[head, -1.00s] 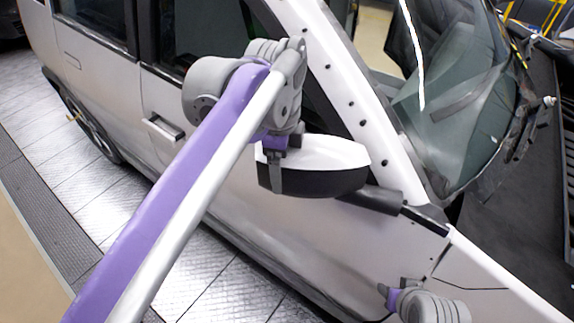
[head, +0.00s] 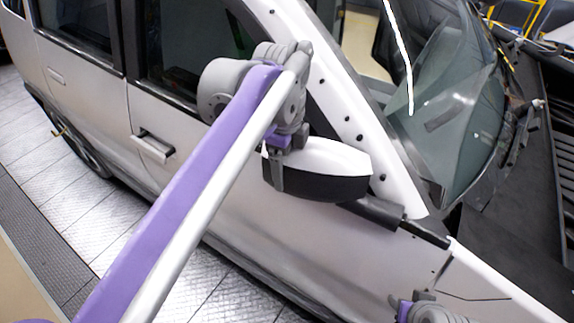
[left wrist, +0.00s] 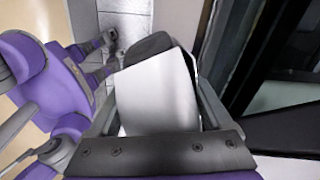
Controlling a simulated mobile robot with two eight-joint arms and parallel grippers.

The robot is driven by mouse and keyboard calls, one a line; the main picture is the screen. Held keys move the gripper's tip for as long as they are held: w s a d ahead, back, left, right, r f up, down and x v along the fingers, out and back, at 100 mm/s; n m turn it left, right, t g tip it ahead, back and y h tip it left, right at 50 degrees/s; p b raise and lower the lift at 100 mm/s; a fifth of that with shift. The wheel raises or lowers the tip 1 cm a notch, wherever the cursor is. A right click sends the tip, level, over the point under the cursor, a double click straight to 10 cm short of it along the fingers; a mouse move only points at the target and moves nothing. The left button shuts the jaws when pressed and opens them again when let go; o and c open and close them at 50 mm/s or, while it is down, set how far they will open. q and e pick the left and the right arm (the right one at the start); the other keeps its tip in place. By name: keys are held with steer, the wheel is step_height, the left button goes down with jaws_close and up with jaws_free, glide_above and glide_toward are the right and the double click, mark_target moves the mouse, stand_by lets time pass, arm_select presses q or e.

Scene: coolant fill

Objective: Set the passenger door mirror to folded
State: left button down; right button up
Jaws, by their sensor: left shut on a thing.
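The passenger door mirror (head: 330,158) has a white cap and a black lower part. It joins a dark mount (head: 375,211) at the front of the door, and its housing reaches left from there. How far it is turned I cannot tell exactly. My left gripper (head: 286,164) is shut on the mirror's outer end, one finger showing on its near side. In the left wrist view the mirror's white cap (left wrist: 158,95) lies between the two fingers (left wrist: 160,115). My right gripper (head: 412,300) is low near the front of the door, empty, partly cut off by the bottom edge.
The white car (head: 225,190) fills the middle, with a door handle (head: 152,147) left of my left arm. The windshield (head: 450,120) and pillar are behind the mirror. Free tiled floor (head: 90,215) lies along the car's side.

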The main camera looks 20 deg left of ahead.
arm_select(q)
jaws_free()
steer(key=shift+w+d, duration=0.1)
steer(key=shift+d, duration=0.05)
steer(key=r, duration=0.7)
steer(key=s+r+p, duration=0.1)
steer(key=r, duration=0.2)
steer(key=shift+r, duration=0.4)
arm_select(e)
steer(key=shift+w+r, duration=0.45)
steer(key=shift+r, duration=0.3)
